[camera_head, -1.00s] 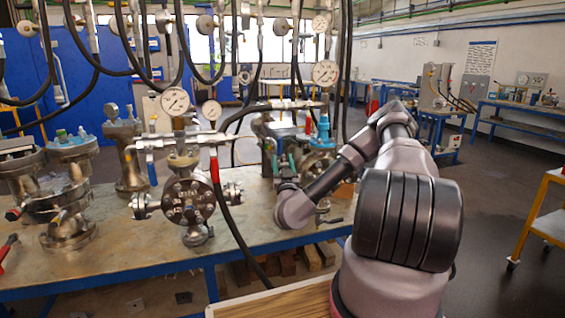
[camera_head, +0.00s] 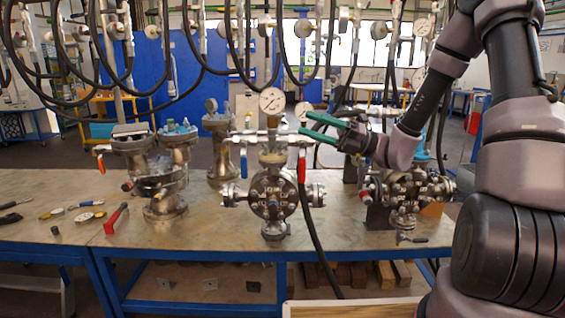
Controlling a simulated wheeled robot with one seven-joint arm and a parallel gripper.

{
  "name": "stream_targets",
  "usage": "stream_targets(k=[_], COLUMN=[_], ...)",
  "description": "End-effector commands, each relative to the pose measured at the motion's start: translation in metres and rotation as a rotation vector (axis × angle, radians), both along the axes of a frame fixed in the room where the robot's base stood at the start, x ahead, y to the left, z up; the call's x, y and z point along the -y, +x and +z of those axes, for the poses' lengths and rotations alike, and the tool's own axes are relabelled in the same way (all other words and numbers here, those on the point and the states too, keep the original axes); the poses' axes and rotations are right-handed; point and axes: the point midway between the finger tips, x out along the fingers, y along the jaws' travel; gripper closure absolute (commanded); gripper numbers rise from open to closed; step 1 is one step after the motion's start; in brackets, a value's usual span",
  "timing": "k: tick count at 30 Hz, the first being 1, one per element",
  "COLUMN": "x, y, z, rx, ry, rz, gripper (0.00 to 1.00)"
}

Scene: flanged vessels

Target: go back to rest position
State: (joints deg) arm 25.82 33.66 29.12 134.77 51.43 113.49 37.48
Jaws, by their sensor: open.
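My gripper (camera_head: 311,126) is in the upper middle of the head view, with its two green fingers spread apart and pointing left. It is empty. It is held in the air above the bench, to the right of the pressure gauge (camera_head: 271,101) on the middle flanged vessel (camera_head: 272,195). My arm comes in from the right edge and bends down to the gripper.
The metal bench (camera_head: 120,235) also bears flanged vessels at left (camera_head: 157,180), a red-handled tool (camera_head: 115,218) and small loose parts. Black hoses (camera_head: 240,50) hang close around the arm. A wooden surface (camera_head: 350,309) lies at the bottom edge.

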Motion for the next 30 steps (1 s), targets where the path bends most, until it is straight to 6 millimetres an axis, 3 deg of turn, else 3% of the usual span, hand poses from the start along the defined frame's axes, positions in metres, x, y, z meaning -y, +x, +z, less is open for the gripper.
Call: stream_targets(k=[1, 5, 12, 20, 24, 30], x=[-0.007, -0.01, 0.018, 0.078, 0.114, 0.155], y=[-0.02, -0.063, -0.115, -0.134, -0.136, -0.138], z=[0.002, -0.006, -0.02, -0.008, 0.015, 0.054], rx=[0.124, 0.436, 1.029, 1.67, 2.0, 2.349], ry=[-0.094, -0.31, -0.655, -0.976, -1.136, -1.321], rz=[0.043, 0.155, 0.373, 0.624, 0.764, 0.929], gripper=[0.44, 0.44, 0.44, 0.44, 0.44, 0.44])
